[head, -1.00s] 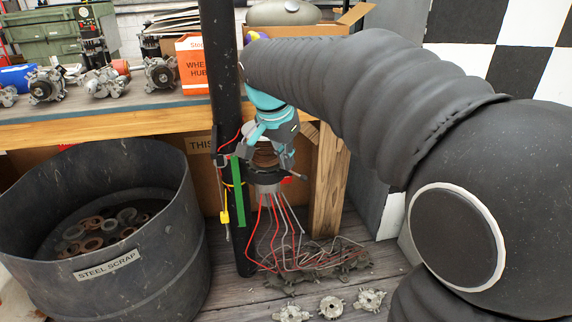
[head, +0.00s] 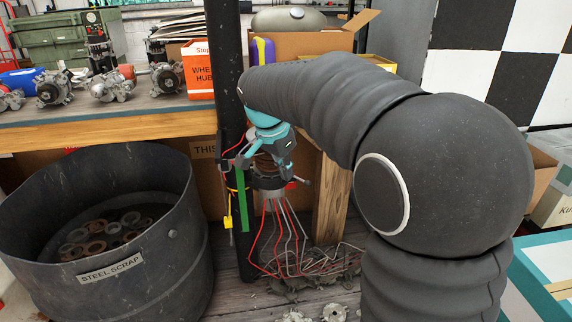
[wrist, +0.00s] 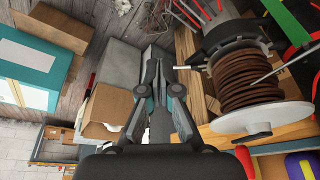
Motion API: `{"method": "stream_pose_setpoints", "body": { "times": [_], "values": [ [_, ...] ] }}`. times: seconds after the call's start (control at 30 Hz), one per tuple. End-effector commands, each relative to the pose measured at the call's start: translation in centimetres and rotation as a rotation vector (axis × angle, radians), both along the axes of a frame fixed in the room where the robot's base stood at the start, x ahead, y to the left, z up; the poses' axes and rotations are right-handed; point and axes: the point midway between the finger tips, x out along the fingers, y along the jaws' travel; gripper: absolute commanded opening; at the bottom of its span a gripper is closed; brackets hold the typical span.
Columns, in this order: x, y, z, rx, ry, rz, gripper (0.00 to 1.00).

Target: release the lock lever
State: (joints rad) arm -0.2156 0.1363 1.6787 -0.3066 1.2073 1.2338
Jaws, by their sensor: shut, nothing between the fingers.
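The spool-like unit on the dark post (head: 226,90) has a brown ribbed stack (wrist: 258,85), a white disc (wrist: 262,119) and a grey collar (wrist: 232,38). A short lever with a dark tip (head: 302,181) sticks out to the right, probably the lock lever; a similar stub shows in the wrist view (wrist: 189,67). My gripper (wrist: 157,63) is shut and empty, its tips just left of that stub in the wrist view. I cannot tell whether they touch. In the head view my teal gripper is at the unit, its fingertips hard to make out.
Red and pale wires (head: 285,235) hang below the unit to the floor. A steel scrap bin (head: 60,225) stands left, a wooden bench (head: 100,130) behind with several alternators. A wooden leg (head: 332,205) is close by on the right. Boxes (wrist: 110,110) lie beyond my gripper.

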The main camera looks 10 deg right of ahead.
Motion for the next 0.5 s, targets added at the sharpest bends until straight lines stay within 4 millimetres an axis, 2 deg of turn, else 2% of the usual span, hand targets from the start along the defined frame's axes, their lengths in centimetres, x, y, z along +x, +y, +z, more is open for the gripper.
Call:
{"method": "stream_pose_setpoints", "body": {
  "times": [0.03,0.3,0.5],
  "values": [
    [0.1,-0.3,-1.1,-0.001,0.004,-0.001,0.0],
    [1.0,-1.5,-5.8,-0.001,0.004,0.0,0.0],
    [2.7,-3.6,-6.0,0.001,0.001,-0.002,0.0]
  ]
}}
